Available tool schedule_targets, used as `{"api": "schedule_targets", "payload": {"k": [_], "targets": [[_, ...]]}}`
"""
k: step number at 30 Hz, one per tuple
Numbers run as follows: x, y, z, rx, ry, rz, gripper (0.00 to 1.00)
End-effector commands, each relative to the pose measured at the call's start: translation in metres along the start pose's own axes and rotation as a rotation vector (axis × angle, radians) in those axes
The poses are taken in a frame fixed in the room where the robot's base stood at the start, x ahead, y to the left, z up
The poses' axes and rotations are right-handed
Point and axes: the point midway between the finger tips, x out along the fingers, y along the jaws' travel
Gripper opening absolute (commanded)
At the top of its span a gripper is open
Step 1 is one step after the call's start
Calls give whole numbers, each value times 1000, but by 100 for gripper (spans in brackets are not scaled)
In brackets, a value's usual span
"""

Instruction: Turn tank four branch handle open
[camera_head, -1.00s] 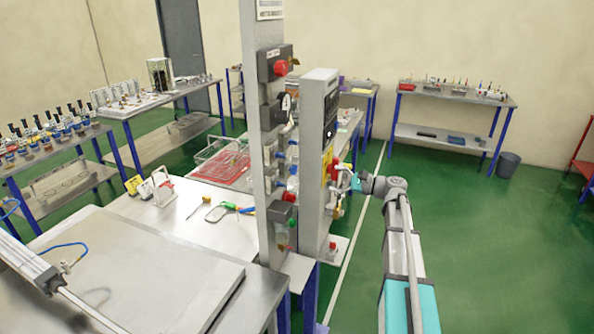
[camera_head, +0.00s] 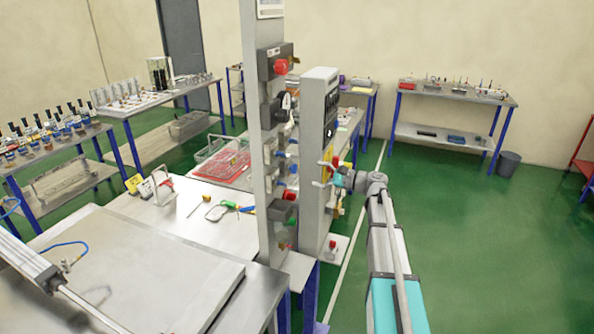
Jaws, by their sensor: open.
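A tall grey panel (camera_head: 318,150) stands at the table's right end. Red and yellow valve fittings (camera_head: 329,168) sit on its right face. I cannot tell which one is the tank four branch handle; they are small and partly covered by my gripper. My gripper (camera_head: 322,173) is at this face, close to the fittings, with its jaws open. I cannot tell whether it touches a handle. My arm reaches in from the lower right.
A second grey column (camera_head: 257,130) with red-knobbed boxes stands left of the panel. The steel table (camera_head: 160,215) holds loose tools and small stands. A bench (camera_head: 455,94) and bin (camera_head: 508,164) stand behind. Green floor to the right is clear.

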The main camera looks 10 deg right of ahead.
Motion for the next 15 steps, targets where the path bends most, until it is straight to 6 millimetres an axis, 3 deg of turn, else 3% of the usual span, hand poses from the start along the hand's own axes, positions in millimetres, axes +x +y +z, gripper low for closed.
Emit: {"api": "schedule_targets", "payload": {"k": [6,15], "targets": [[36,0,0,0,-2,2,83],[70,0,0,0,0,0,83]]}}
